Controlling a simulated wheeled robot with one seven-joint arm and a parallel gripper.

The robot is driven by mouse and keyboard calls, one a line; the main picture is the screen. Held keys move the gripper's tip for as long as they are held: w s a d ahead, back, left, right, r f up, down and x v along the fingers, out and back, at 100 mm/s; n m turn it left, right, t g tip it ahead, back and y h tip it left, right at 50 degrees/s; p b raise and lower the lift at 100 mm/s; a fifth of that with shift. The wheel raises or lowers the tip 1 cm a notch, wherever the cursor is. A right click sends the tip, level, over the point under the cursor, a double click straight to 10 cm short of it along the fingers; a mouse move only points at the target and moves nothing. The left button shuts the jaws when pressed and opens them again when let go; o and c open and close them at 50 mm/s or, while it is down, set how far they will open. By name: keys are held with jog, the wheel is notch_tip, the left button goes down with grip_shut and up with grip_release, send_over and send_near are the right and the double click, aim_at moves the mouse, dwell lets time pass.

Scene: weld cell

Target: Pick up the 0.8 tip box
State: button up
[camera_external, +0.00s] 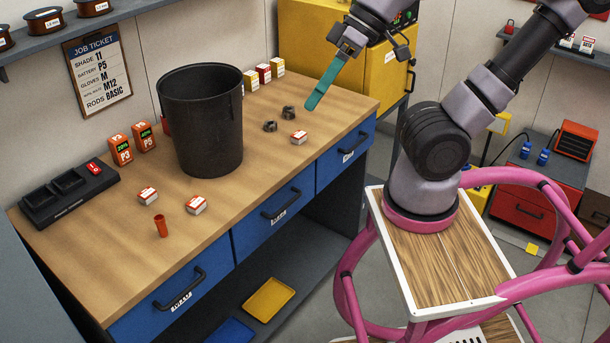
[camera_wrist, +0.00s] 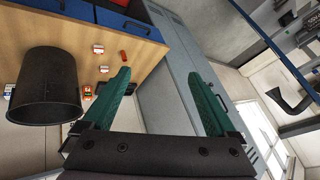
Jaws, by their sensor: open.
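Three small white-and-red boxes lie on the wooden bench. Two are near the front left, the left box (camera_external: 148,196) and the middle box (camera_external: 196,205); the right box (camera_external: 298,137) is near the right end. Their labels are too small to read, so I cannot tell which is the 0.8 tip box. Two such boxes show in the wrist view, one upper (camera_wrist: 98,48) and one lower (camera_wrist: 103,69). My gripper (camera_external: 312,104) is raised above the right end of the bench, apart from the boxes. In the wrist view its teal fingers (camera_wrist: 160,78) are spread and empty.
A tall black bin (camera_external: 200,135) stands mid-bench. The bench's front middle is clear.

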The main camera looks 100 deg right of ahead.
notch_tip(320, 180, up, 5)
jog(key=w+d+f+n+h, duration=0.2)
jog(key=w+d+f+n, duration=0.2)
jog(key=w+d+n, duration=0.4)
jog(key=w+d+f+n+h, duration=0.2)
jog(key=w+d+f+n, duration=0.25)
jog(key=w, duration=0.55)
jog(key=w+d+f+n+h, duration=0.2)
jog(key=w+d+f+n, duration=0.2)
jog(key=w+d+n, duration=0.35)
jog(key=w+r+n+t+h, duration=0.3)
jog(key=w+r+n+h, duration=0.2)
jog(key=w+r+n, duration=0.6)
jog(key=n, duration=0.1)
send_near(149, 194)
jog(key=shift+a+r, duration=0.2)
jog(key=shift+r, duration=0.15)
jog(key=shift+w+d+f, duration=0.1)
jog(key=shift+w+f, duration=0.05)
jog(key=shift+f, duration=0.15)
jog(key=x, duration=0.5)
jog(key=shift+w+d+f, duration=0.1)
jog(key=shift+f, duration=0.05)
jog(key=x, duration=0.4)
jog(key=shift+d, duration=0.2)
jog(key=shift+w+d+f, duration=0.25)
jog(key=shift+d, duration=0.05)
grip_shut()
